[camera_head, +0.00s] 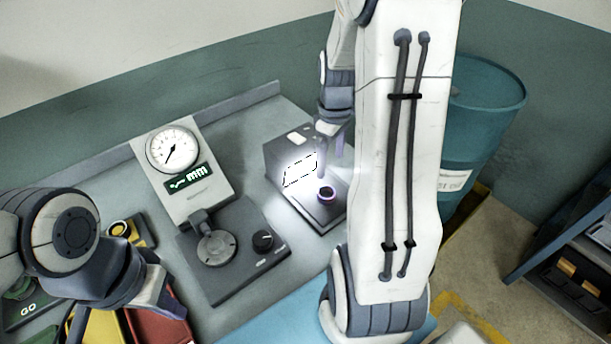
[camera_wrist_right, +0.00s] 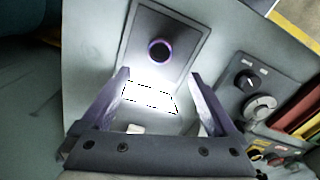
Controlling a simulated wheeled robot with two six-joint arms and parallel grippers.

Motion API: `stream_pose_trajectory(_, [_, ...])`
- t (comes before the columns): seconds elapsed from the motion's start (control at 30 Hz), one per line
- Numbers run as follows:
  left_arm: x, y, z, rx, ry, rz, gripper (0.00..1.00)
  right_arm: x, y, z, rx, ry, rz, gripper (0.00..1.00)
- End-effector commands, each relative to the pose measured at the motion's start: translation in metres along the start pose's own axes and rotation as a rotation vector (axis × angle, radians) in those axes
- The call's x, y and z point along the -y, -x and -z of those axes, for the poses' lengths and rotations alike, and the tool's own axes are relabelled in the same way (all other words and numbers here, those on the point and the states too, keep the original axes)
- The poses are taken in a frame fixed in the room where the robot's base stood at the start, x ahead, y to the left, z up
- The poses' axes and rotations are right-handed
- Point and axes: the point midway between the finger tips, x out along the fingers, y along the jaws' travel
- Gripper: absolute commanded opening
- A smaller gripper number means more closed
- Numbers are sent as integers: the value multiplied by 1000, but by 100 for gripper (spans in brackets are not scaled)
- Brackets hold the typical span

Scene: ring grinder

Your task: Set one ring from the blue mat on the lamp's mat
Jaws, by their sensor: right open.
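A dark ring (camera_head: 326,194) with a purple sheen lies flat on the dark mat (camera_head: 325,216) in front of the lit lamp (camera_head: 288,160). In the right wrist view the ring (camera_wrist_right: 160,51) lies on the lamp's mat (camera_wrist_right: 187,30), beyond my fingertips. My right gripper (camera_head: 331,164) is open and empty beside the lamp, its fingers apart from the ring; in the wrist view its fingers (camera_wrist_right: 159,77) stand wide. A blue mat (camera_head: 285,325) shows at the bottom, partly hidden by my right arm; no ring is visible on it. My left gripper (camera_head: 160,295) is at lower left, its jaw opening unclear.
A dial gauge (camera_head: 172,150) on a stand with a round plate and knob stands left of the lamp. Red (camera_head: 160,329) and yellow trays and a green GO area lie under my left arm. A teal drum (camera_head: 487,130) stands beyond the bench at right.

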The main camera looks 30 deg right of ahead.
Motion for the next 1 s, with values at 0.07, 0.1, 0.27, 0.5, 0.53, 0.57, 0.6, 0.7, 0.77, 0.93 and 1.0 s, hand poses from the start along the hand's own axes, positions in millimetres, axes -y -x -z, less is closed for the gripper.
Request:
stream_pose_trajectory(0.07, [0, 0, 0, 0, 0, 0, 0, 0, 1, 0, 0, 0, 0, 94])
stream_pose_trajectory(0.1, [0, 0, 0, 0, 0, 0, 0, 0, 2, 0, 0, 0, 0, 94])
stream_pose_trajectory(0.27, [0, 0, 0, 0, 0, 0, 0, 24, 9, 15, -6, 24, -2, 94])
stream_pose_trajectory(0.5, [0, 0, 0, 0, 0, 0, 0, 163, 41, 51, -36, 125, 10, 94])
stream_pose_trajectory(0.53, [0, 0, 0, 0, 0, 0, 0, 183, 45, 50, -39, 137, 14, 94])
stream_pose_trajectory(0.57, [0, 0, 0, 0, 0, 0, 0, 202, 48, 48, -43, 150, 19, 94])
stream_pose_trajectory(0.6, [0, 0, 0, 0, 0, 0, 0, 226, 52, 43, -47, 167, 25, 94])
stream_pose_trajectory(0.7, [0, 0, 0, 0, 0, 0, 0, 278, 59, 22, -50, 207, 42, 94])
stream_pose_trajectory(0.77, [0, 0, 0, 0, 0, 0, 0, 302, 62, 8, -52, 226, 52, 94])
stream_pose_trajectory(0.93, [0, 0, 0, 0, 0, 0, 0, 338, 64, -26, -46, 259, 73, 94])
stream_pose_trajectory(1.0, [0, 0, 0, 0, 0, 0, 0, 344, 65, -33, -45, 264, 77, 94])
